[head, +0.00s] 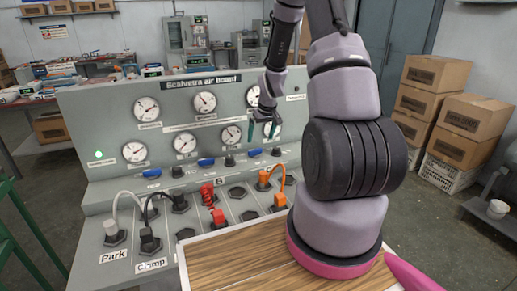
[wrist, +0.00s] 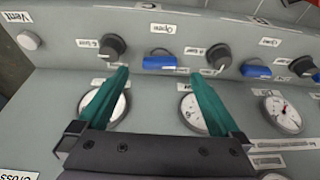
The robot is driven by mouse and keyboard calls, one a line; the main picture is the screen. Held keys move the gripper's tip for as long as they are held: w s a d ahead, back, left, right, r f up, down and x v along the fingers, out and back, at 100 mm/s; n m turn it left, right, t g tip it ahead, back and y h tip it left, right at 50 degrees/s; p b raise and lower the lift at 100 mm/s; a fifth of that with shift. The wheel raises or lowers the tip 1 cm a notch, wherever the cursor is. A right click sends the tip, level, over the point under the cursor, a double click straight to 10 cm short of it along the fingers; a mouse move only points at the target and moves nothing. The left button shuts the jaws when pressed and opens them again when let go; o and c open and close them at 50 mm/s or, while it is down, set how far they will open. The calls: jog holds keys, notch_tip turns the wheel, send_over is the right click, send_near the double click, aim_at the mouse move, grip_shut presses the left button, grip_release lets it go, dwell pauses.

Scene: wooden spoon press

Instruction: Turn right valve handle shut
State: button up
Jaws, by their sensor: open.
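The right valve handle (head: 254,153) is a small blue lever on the sloped grey panel (head: 105,190), just below my gripper in the head view. In the wrist view the blue handle (wrist: 160,63) lies crosswise, just beyond and between the tips of my two teal fingers. My gripper (head: 263,130) is open and empty, and it also shows in the wrist view (wrist: 160,75). I cannot tell how far the fingertips stand from the panel. An "Open" label (wrist: 161,28) is beside the handle.
Other blue handles (head: 206,162) and black knobs (head: 230,160) sit in the same row. Round gauges (head: 205,102) are behind. Sockets with grey, red and orange cables (head: 264,178) are in front. A wooden tabletop (head: 235,255) is nearest.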

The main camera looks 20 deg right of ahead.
aim_at(255, 149)
jog(key=shift+n+t, duration=0.3)
jog(key=shift+n, duration=0.4)
jog(key=x, duration=0.3)
jog(key=w+x, duration=0.1)
jog(key=x, duration=0.5)
jog(key=shift+w, duration=0.25)
jog(key=shift+c, duration=0.3)
jog(key=c, duration=1.1)
jog(key=shift+a+m, duration=0.15)
jog(key=shift+m, duration=0.65)
